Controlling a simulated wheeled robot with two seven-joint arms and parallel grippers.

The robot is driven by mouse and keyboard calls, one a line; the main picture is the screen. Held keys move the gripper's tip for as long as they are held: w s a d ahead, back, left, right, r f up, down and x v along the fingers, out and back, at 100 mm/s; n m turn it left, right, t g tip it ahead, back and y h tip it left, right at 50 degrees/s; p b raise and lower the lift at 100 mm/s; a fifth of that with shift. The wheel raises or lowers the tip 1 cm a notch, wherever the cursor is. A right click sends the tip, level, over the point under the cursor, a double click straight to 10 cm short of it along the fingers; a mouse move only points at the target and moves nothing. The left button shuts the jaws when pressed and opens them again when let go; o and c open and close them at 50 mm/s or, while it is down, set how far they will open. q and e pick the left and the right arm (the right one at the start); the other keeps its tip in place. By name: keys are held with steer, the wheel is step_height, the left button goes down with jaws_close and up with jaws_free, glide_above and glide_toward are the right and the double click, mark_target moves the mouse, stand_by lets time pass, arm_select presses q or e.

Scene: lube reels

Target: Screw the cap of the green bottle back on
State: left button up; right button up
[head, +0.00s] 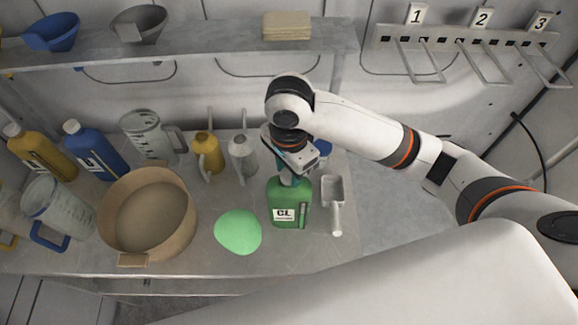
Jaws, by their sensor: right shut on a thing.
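The green bottle (291,203) with a "CL" label stands upright on the metal bench, right of the middle. My right gripper (290,176) points down directly over its neck and is shut at the bottle's top, where the cap belongs. The fingers and wrist hide the cap and neck, so I cannot tell how the cap sits on the thread. My left gripper is not in view.
A green puddle-like patch (238,232) lies left of the bottle, and a metal scoop (335,204) lies close to its right. Oil cans (207,154), a wide tan pan (118,202) and a blue bottle (94,151) fill the left. A shelf (210,43) runs behind.

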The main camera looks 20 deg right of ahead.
steer(key=m, duration=0.4)
steer(key=o, duration=1.3)
